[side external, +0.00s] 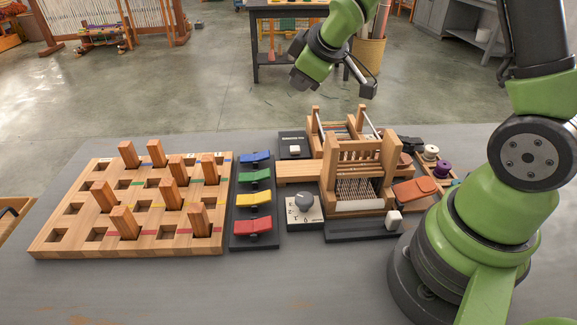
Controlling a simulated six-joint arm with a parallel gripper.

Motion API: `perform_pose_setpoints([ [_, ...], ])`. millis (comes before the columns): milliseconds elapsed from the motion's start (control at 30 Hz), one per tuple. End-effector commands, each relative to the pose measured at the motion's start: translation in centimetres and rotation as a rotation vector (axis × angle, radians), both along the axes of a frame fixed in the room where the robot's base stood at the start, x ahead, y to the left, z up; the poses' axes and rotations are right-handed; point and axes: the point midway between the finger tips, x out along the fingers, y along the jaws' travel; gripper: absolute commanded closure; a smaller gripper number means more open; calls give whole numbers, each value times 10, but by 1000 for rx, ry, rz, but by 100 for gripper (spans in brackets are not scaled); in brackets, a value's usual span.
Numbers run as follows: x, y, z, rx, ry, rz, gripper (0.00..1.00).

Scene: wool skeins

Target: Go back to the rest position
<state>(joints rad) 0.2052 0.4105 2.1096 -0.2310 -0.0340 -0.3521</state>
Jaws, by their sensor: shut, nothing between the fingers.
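My gripper (367,89) is in the side external view at the top, held in the air well above the loom and the grey table. It appears small, with its tips pointing down to the right, and is shut with nothing visible in it. It touches nothing that I can see. The wooden loom (357,160) stands below it on the table. A wooden board (75,232) with square holes and several upright wooden blocks lies at the left. A dark rack (254,243) with blue, green, yellow and red pieces stands between board and loom.
A knob panel (304,208) sits left of the loom's front, and a small dark switch box (293,145) behind it. An orange piece (414,191) and spools (443,167) lie to the right, near my base. The table's front (250,290) is clear.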

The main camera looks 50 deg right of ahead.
Motion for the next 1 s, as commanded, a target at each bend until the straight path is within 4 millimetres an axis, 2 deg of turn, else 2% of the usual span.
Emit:
perform_pose_setpoints([
  [33,-11,7,23,32,-18,-49,100],
  [200,-60,30,73,188,-37,-225,100],
  [400,-129,62,108,415,-36,-389,100],
  [600,-187,88,118,618,-4,-486,100],
  [700,-203,96,118,681,13,-509,100],
  [833,-213,100,117,715,27,-523,100],
  [1000,-213,100,117,715,27,-523,100],
])
